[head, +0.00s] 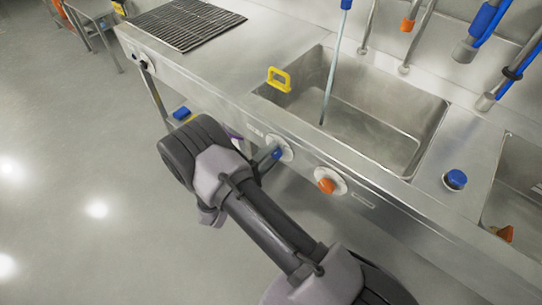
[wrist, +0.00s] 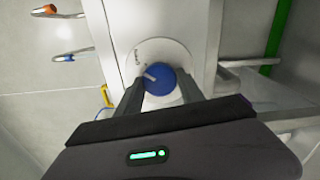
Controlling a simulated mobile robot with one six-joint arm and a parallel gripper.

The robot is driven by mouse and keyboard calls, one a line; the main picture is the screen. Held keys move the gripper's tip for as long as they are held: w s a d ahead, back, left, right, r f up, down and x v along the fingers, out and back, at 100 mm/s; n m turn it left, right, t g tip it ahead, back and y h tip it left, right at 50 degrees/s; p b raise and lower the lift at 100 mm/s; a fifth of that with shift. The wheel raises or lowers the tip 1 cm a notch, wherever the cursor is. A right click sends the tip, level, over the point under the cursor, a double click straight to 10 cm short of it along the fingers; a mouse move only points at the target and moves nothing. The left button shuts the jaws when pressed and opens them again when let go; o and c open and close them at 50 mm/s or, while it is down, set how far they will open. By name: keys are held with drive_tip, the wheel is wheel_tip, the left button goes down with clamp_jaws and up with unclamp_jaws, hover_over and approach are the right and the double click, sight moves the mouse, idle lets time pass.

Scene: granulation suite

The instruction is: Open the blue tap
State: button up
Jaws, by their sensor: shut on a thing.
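The blue tap is a round knob (head: 277,153) on a white dial on the sink's front panel. In the wrist view the blue knob (wrist: 160,77) sits between my gripper's two fingers (wrist: 159,88), and its pale pointer mark is tilted to the upper left. My gripper (head: 268,156) is shut on the knob; the fingers partly hide its sides. A thin pale stream (head: 332,70) runs from the blue-tipped spout (head: 346,4) down into the sink basin (head: 375,125).
An orange knob (head: 326,186) is on the same panel, right of the blue one. A yellow-handled thing (head: 279,79) stands at the basin's left rim. A blue round piece (head: 455,180) is on the counter right of the basin. Open floor lies to the left.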

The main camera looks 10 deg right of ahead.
drive_tip(key=shift+m, duration=0.9)
drive_tip(key=o, duration=1.4)
drive_tip(key=p+v, duration=0.3)
drive_tip(key=v, duration=1.4)
drive_tip(key=shift+s+a+p, duration=0.15)
drive_tip(key=shift+p, duration=0.15)
